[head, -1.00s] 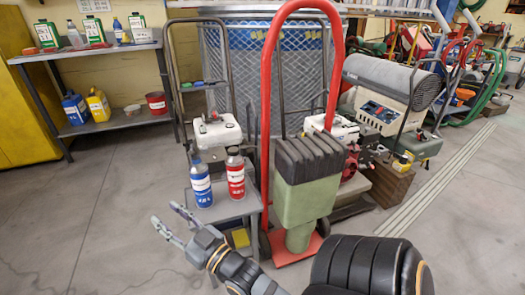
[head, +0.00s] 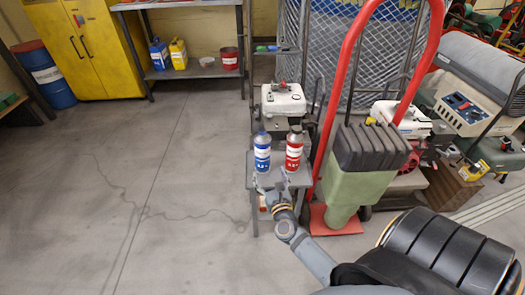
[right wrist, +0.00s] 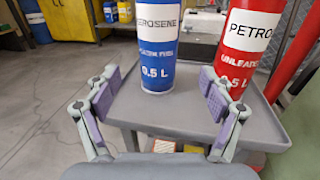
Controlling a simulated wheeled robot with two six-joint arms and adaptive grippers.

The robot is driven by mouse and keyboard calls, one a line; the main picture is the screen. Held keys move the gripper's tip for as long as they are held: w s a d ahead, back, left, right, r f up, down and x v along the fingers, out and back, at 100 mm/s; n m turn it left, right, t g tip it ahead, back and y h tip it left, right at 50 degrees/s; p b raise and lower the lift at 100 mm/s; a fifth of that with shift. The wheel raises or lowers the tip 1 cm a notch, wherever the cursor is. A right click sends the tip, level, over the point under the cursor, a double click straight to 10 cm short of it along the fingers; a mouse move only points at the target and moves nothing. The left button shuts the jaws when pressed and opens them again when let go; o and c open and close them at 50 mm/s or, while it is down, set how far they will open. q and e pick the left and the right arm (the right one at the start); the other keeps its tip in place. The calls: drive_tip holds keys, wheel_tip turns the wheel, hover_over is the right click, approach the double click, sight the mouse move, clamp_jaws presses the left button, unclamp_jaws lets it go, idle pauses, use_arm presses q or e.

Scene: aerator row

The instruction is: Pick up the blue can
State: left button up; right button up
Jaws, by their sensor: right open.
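The blue can (head: 262,152), labelled kerosene, stands upright on a small grey cart (head: 299,178). The red can (head: 294,150), labelled petrol, stands close to its right. My right gripper (head: 272,184) is open and empty at the near edge of the cart top, in front of the cans. In the right wrist view, the blue can (right wrist: 160,50) stands ahead, between the lines of the two open fingers and beyond their tips. The red can (right wrist: 240,45) is behind the right fingertip. The tops of both cans are cut off there. My left gripper is out of view.
A red hand truck (head: 346,85) with a green and black object (head: 366,165) stands right of the cart. A white machine (head: 284,98) is behind the cans. Blue and yellow jugs (head: 178,53) sit on a shelf at the back. The floor on the left is clear.

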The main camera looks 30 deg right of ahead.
sight(265, 161)
drive_tip(key=x, duration=0.5)
drive_tip(key=shift+w+d+r, duration=0.1)
drive_tip(key=shift+w+r, duration=0.1)
drive_tip(key=shift+w, duration=0.1)
drive_tip(key=x, duration=0.4)
drive_tip(key=shift+w+r, duration=0.1)
drive_tip(key=shift+w, duration=0.15)
drive_tip(key=c, duration=1.4)
